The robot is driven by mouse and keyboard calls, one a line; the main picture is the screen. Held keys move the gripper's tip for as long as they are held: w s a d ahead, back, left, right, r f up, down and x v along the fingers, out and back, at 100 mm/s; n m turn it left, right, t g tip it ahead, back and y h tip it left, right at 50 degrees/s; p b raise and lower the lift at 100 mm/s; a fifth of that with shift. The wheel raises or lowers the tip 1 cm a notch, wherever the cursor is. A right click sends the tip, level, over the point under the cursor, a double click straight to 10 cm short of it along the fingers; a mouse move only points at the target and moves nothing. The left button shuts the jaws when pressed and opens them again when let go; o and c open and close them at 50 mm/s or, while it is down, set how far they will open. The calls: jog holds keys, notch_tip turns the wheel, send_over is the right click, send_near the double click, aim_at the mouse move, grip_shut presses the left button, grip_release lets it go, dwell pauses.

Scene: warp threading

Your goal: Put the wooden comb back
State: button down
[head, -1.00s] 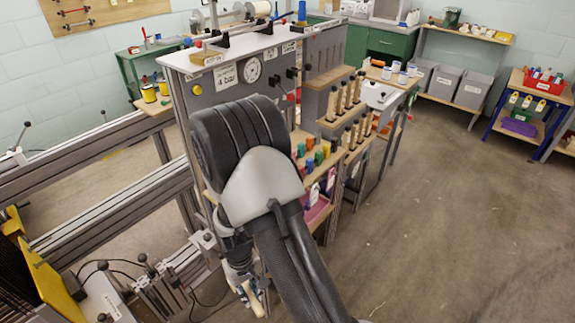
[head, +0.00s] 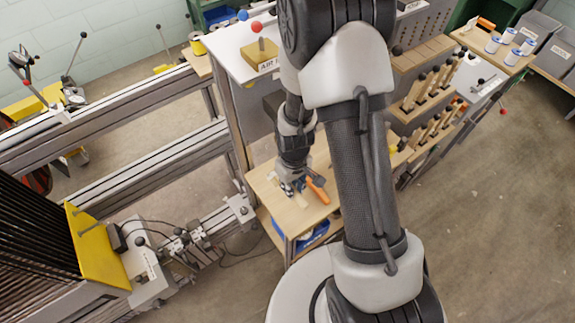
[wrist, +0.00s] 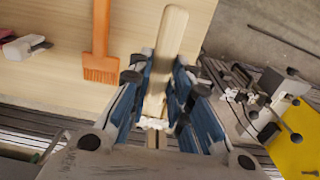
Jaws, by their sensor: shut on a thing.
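My gripper (wrist: 155,105) has blue finger pads, shut on the pale wooden comb (wrist: 171,45). The comb's smooth bar points away from me between the fingers, and a small whitish part shows at its near end. The gripper (head: 289,185) is over a light wooden shelf (head: 294,221), near its edge, and largely hides the comb in the head view. The shelf top (wrist: 50,75) lies beneath the comb in the wrist view. I cannot tell whether they touch.
An orange comb-like tool (wrist: 100,45) lies on the shelf left of the held comb; it also shows in the head view (head: 318,190). A yellow plate (head: 95,250) and metal rails (head: 120,170) stand to the left.

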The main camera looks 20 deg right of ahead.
jog(key=shift+s+f+b, duration=0.3)
jog(key=shift+f+b, duration=0.35)
jog(key=shift+f, duration=0.1)
notch_tip(320, 180, down, 8)
jog(key=b, duration=0.5)
jog(key=shift+w+r+b, duration=0.15)
jog(key=shift+r+b, duration=0.05)
jog(key=shift+b, duration=0.2)
jog(key=shift+f, duration=0.2)
jog(key=c, duration=1.4)
grip_release()
jog(key=shift+o, duration=0.4)
jog(key=o, duration=0.3)
jog(key=shift+o, duration=0.2)
